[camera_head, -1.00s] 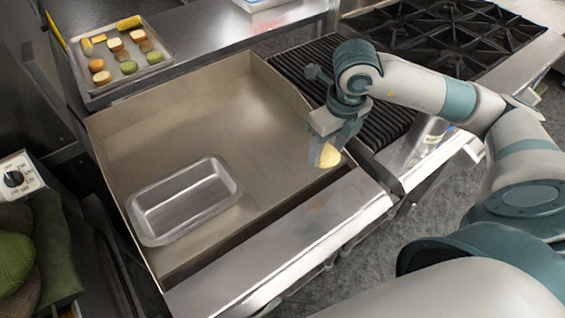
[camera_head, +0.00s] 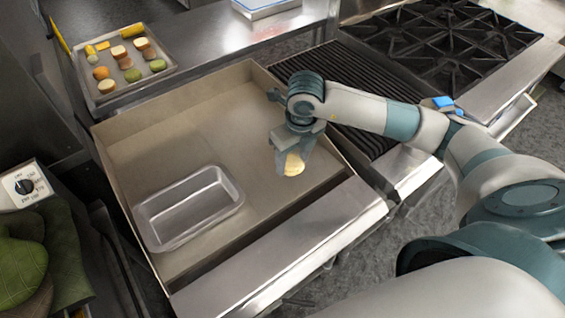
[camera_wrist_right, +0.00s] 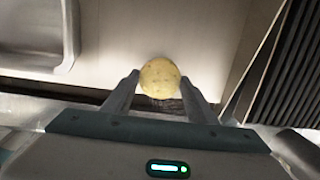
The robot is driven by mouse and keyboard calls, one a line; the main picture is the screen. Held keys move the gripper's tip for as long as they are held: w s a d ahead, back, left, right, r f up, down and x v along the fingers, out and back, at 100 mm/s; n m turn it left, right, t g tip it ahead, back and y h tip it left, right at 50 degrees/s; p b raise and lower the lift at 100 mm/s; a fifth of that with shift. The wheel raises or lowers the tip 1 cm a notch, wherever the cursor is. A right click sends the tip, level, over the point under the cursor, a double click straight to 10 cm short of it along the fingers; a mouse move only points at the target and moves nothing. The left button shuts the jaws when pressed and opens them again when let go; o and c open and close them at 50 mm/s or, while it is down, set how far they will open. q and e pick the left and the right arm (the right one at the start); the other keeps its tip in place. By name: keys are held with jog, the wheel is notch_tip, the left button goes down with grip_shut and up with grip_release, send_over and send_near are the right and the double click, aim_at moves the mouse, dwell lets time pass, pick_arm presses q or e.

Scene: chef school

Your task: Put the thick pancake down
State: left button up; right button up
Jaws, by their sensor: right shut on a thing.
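The thick pancake (camera_head: 294,164) is a round, pale yellow disc. My right gripper (camera_head: 289,158) is shut on it and holds it over the right part of the flat griddle (camera_head: 240,110). In the right wrist view the pancake (camera_wrist_right: 160,78) sits between the two fingertips of the right gripper (camera_wrist_right: 160,84), its speckled round face showing. The griddle plate lies behind it in that view. How high it is above the plate is hard to tell. My left gripper does not show.
An empty metal loaf pan (camera_head: 190,208) stands on the griddle's left front. A tray (camera_head: 108,97) with several food pieces lies at the back left. A ribbed grill (camera_head: 335,90) and gas burners (camera_head: 440,40) are on the right. The griddle has raised side walls.

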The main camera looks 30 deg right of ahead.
jog(key=w+a+f, duration=0.1)
jog(key=w+f, duration=0.1)
jog(key=shift+w+a+p, duration=0.3)
jog(key=shift+a+p, duration=0.05)
jog(key=shift+p, duration=0.05)
jog(key=shift+f+p, duration=0.3)
jog(key=shift+p, duration=0.1)
jog(key=shift+f+p, duration=0.75)
jog(key=shift+f, duration=0.85)
jog(key=shift+f, duration=0.1)
